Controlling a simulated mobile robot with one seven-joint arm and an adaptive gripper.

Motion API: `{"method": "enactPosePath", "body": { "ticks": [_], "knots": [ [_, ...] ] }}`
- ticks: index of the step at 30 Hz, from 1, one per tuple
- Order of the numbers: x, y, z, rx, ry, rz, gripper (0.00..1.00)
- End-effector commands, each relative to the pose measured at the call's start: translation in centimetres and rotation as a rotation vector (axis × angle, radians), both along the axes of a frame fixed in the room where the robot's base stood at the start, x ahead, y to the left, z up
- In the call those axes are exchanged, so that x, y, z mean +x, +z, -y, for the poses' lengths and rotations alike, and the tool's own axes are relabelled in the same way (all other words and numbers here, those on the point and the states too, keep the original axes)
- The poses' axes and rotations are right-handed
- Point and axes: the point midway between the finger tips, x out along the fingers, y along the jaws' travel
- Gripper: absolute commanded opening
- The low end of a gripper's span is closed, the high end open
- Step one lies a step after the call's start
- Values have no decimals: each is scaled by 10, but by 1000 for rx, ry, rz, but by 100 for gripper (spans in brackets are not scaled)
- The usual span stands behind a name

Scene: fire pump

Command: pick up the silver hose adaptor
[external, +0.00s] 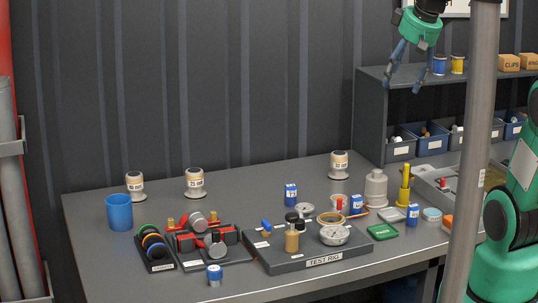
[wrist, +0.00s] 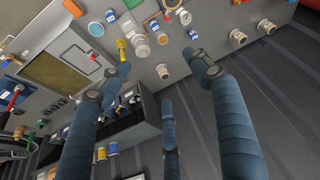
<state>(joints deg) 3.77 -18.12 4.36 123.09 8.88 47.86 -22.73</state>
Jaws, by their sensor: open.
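A silver-grey stepped fitting (external: 376,188), which looks like the hose adaptor, stands upright at the back right of the workbench, left of a yellow upright part (external: 405,186). It also shows in the wrist view (wrist: 141,47), near the top centre. Several tan-topped fittings with silver flanged bases also stand on the bench, one at the back (external: 339,165) and two at the left (external: 195,182). My gripper (external: 405,86) is high above the bench's back right, in front of the shelf, fingers spread and empty. In the wrist view its fingers (wrist: 158,66) point toward the bench, well apart from the fitting.
A dark shelf unit (external: 372,101) with bins stands behind the bench's right end. A test rig (external: 281,261), a blue cup (external: 119,212) and a green box (external: 382,232) occupy the bench. A grey post (external: 469,165) crosses the external view. The back-middle bench has free room.

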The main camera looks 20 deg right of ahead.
Motion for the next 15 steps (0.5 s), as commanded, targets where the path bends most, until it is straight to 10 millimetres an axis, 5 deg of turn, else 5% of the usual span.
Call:
{"method": "enactPosePath", "body": {
  "ticks": [15],
  "knots": [
    [145,-50,19,-1,149,-30,64]
  ]
}}
